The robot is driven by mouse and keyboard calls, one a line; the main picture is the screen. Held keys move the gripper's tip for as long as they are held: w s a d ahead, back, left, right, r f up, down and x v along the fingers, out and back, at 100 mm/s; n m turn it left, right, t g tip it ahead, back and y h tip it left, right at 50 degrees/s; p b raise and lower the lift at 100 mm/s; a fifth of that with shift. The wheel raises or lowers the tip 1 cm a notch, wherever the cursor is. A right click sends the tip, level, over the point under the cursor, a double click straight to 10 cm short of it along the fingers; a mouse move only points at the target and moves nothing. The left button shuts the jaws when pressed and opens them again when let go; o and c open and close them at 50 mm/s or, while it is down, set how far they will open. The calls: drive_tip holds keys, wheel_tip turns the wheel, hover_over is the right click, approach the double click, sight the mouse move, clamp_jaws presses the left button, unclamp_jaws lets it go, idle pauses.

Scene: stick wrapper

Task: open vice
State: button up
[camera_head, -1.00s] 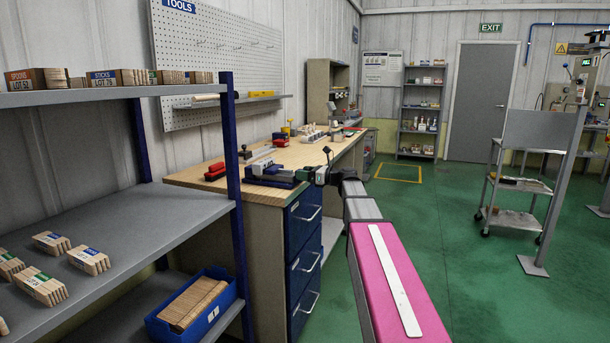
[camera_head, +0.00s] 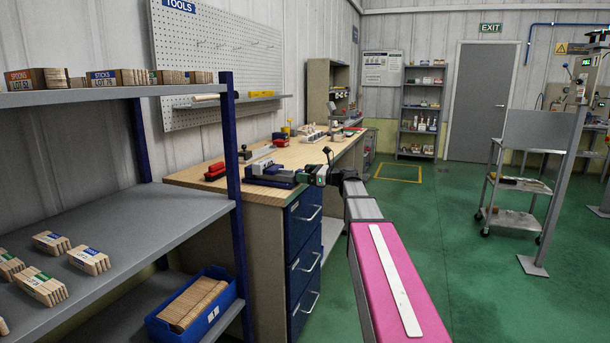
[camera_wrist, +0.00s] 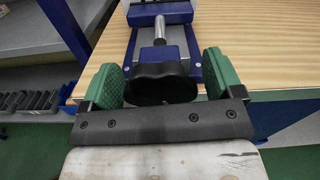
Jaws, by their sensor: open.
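The vice is a blue tool with a steel screw and sits on the near end of the wooden workbench; in the head view the vice (camera_head: 270,174) is small and partly behind my gripper. In the wrist view the vice (camera_wrist: 195,62) shows its blue body, metal spindle and a black lobed knob (camera_wrist: 160,83). My gripper (camera_wrist: 165,82) is open, with its green pads on either side of the knob and a gap visible beside it. In the head view my gripper (camera_head: 322,168) is at the bench's front edge. The underside of the knob is hidden by the gripper's crossbar.
The wooden workbench (camera_head: 220,178) has blue drawers below. A grey shelf (camera_head: 150,225) with stick bundles stands at the near left, with a blue bin (camera_head: 225,305) below.

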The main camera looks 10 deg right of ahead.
drive_tip(key=v, duration=1)
drive_tip(key=shift+s+d, duration=0.15)
drive_tip(key=x, duration=0.9)
idle(0.4)
drive_tip(key=c, duration=0.9)
